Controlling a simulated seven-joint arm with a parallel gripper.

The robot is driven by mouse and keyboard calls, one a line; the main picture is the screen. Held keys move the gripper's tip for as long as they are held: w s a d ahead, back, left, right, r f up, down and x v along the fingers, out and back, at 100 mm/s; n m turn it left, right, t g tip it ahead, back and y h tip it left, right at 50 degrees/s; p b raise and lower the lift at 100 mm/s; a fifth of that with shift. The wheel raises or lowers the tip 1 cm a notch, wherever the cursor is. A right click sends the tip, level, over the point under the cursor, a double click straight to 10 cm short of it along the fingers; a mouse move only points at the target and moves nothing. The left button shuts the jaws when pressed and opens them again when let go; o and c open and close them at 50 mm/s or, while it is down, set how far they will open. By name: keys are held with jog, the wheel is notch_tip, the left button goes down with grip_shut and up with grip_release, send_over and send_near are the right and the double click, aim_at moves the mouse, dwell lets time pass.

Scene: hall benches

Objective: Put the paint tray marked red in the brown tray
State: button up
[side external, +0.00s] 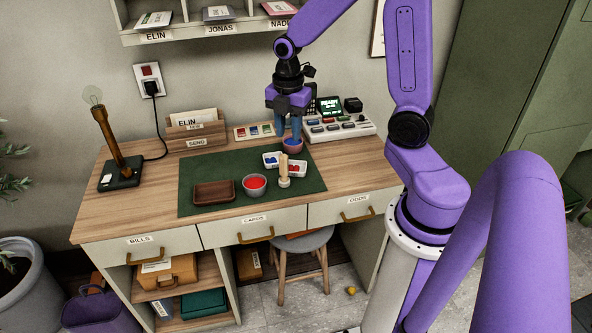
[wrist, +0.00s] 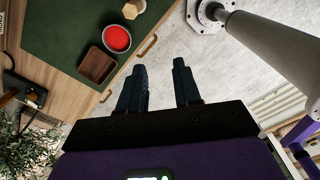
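A white paint tray with red in it (side external: 297,168) lies on the green mat, partly hidden behind a pale upright wooden piece. A second white paint tray with blue (side external: 271,158) lies just left of it. The brown tray (side external: 213,193) is empty at the mat's front left; it also shows in the wrist view (wrist: 97,66).
A grey bowl of red (side external: 254,186) stands between the brown tray and the pale wooden piece (side external: 284,172). A console with colored keys (side external: 340,125) stands behind right. A lamp (side external: 118,160) and a letter holder (side external: 197,133) stand left. The mat's left back is clear.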

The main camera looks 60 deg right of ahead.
jog(key=w+d+f+n, duration=0.2)
jog(key=d+f+n, duration=0.15)
jog(key=d, duration=0.95)
send_over(306, 167)
notch_tip(306, 167, down, 11)
jog(key=shift+m, duration=0.25)
jog(key=shift+d+f, duration=0.1)
jog(key=shift+f, duration=3.15)
jog(key=shift+c, duration=0.3)
grip_shut()
